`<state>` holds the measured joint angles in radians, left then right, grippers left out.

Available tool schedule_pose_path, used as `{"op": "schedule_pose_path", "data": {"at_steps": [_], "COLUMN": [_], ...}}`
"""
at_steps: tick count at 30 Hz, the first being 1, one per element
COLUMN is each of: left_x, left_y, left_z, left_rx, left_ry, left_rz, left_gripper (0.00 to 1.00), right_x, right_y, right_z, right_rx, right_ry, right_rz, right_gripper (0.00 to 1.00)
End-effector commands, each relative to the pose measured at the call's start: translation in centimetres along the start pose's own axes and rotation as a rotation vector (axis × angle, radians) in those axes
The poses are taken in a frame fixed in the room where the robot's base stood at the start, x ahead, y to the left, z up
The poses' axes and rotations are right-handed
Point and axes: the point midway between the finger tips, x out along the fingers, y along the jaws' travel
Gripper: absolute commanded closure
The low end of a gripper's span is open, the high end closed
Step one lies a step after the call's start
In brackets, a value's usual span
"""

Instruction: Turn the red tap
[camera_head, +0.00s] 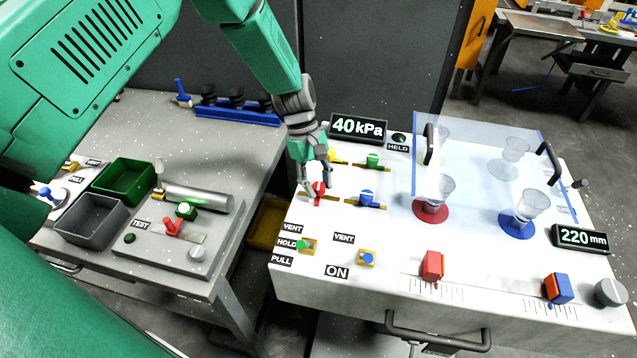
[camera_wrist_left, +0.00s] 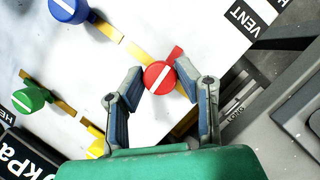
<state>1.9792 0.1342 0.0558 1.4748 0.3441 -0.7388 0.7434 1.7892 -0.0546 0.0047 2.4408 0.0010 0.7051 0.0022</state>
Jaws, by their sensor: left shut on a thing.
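The red tap (camera_head: 318,188) is on the white panel, near its left edge, below the pressure display. In the left wrist view the red tap (camera_wrist_left: 159,77) shows a round red knob with a white line across it, and a red lever part shows behind it. My left gripper (camera_head: 314,186) reaches down onto the red tap from above. In the wrist view its two fingers (camera_wrist_left: 163,80) stand on either side of the knob, shut on it. My right gripper is not in view.
A green tap (camera_head: 372,160) and a blue tap (camera_head: 367,196) stand right of the red tap; a yellow tap (camera_head: 332,156) is close behind it. A clear shield (camera_head: 480,165) covers cups farther right. A grey side bench (camera_head: 200,130) lies left.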

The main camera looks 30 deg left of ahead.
Motion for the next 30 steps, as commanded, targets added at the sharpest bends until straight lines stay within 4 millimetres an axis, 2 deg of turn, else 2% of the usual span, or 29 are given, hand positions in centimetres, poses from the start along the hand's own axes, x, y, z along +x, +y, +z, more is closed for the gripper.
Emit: {"op": "schedule_pose_path", "data": {"at_steps": [9,23,24,25,30], "left_x": [-0.15,-0.14,-0.13,-0.12,-0.08], "left_y": [0.30,0.27,0.27,0.25,0.13], "left_z": [-0.06,-0.03,-0.03,-0.02,0.02], "left_rx": [0.079,0.089,0.089,0.088,0.087], "left_ry": [0.004,0.004,0.004,0.003,0.002], "left_rz": [-0.025,-0.030,-0.030,-0.030,-0.032], "left_gripper": [1.00,1.00,0.58,0.53,0.53], "right_x": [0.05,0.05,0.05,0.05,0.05], "right_y": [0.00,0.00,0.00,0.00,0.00], "right_z": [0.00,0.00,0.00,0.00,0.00], "right_rx": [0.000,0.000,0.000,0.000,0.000], "right_ry": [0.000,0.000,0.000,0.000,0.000], "right_rz": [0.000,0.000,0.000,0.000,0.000], "right_gripper": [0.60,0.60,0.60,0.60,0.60]}}
